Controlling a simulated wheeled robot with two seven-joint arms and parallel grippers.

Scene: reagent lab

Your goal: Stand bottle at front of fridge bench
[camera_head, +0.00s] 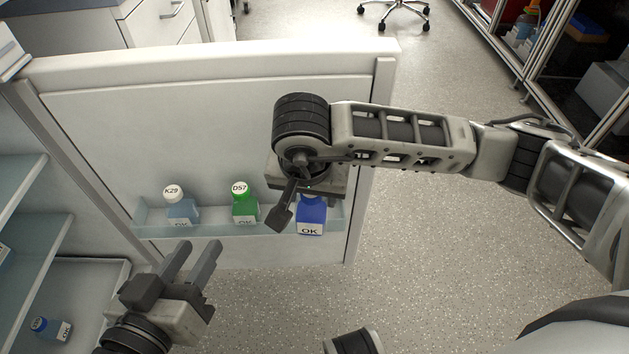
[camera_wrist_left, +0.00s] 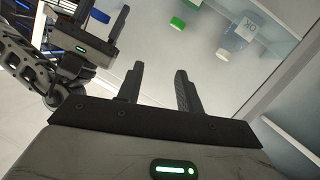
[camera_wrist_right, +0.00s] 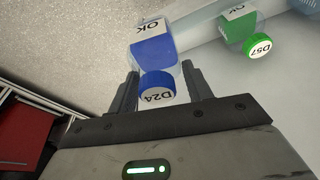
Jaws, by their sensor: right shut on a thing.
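A blue bottle (camera_head: 311,215) with an "OK" label stands in the door shelf at its right end. Its blue cap (camera_wrist_right: 157,86) reads D24 in the right wrist view. My right gripper (camera_head: 297,203) is shut on this bottle from above, with one finger on each side near the cap. In the head view the gripper hides the cap. My left gripper (camera_head: 197,250) is open and empty, low in front of the door and apart from the bottles.
A green bottle D57 (camera_head: 244,205) and a pale blue bottle K29 (camera_head: 180,207) stand in the same door shelf (camera_head: 275,226). Another blue bottle (camera_head: 49,328) is in the cabinet at lower left. The open door (camera_head: 200,120) stands upright. Floor right of it is clear.

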